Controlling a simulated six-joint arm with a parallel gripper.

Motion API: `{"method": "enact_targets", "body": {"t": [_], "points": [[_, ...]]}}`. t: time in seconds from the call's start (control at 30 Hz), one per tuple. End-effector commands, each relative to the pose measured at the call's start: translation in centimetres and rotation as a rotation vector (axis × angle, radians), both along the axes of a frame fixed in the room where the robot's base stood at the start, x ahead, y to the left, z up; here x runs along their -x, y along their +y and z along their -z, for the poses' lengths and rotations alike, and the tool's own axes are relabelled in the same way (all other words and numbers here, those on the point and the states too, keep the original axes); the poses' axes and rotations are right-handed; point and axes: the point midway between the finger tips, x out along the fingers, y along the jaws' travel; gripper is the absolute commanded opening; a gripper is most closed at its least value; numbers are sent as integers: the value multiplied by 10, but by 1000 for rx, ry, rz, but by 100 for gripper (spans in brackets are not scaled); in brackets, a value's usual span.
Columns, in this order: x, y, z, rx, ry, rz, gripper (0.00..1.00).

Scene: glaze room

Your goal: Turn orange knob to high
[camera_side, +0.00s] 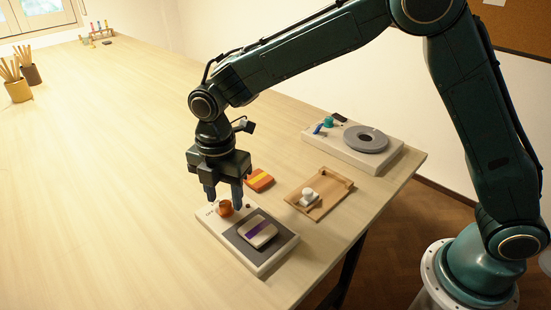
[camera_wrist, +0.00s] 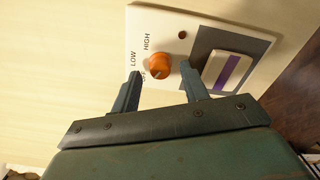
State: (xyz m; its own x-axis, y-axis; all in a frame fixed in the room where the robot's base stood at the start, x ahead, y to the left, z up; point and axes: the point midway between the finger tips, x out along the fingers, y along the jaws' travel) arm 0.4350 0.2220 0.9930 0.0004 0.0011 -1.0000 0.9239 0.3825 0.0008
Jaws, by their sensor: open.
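The orange knob (camera_side: 225,209) is on the left part of a white panel box (camera_side: 262,269) on the table. In the wrist view the knob (camera_wrist: 158,65) has the printed words LOW and HIGH beside it, and a partly covered label near the left finger. I cannot tell which word it points at. My gripper (camera_side: 223,197) points down over the knob, jaws open. In the wrist view the open fingertips (camera_wrist: 161,70) appear on either side of the knob, with gaps; contact is not visible.
A white block with a purple stripe (camera_side: 258,231) lies on the box's dark plate. A wooden tray (camera_side: 331,205) holds a white knobbed piece. A device with a grey disc (camera_side: 366,139) stands farther back.

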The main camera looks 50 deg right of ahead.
Motion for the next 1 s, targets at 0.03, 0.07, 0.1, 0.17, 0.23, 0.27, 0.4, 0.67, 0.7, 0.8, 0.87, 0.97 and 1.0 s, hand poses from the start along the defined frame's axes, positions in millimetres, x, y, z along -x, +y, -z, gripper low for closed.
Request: {"method": "enact_targets", "body": {"t": [0.03, 0.07, 0.1, 0.17, 0.23, 0.27, 0.4, 0.67, 0.7, 0.8, 0.87, 0.97, 1.0], "points": [[1, 0, 5, 1, 3, 0, 45], [1, 0, 7, 1, 3, 0, 45], [1, 0, 9, 1, 3, 0, 45], [0, 0, 11, 0, 1, 0, 45], [0, 0, 12, 0, 0, 0, 45], [0, 0, 13, 0, 0, 0, 45], [0, 0, 13, 0, 0, 0, 45], [0, 0, 13, 0, 0, 0, 11], [0, 0, 13, 0, 0, 0, 4], [0, 0, 13, 0, 1, 0, 0], [0, 0, 13, 0, 0, 2, 0], [0, 0, 12, 0, 0, 9, 0], [0, 0, 12, 0, 0, 15, 0]]}}
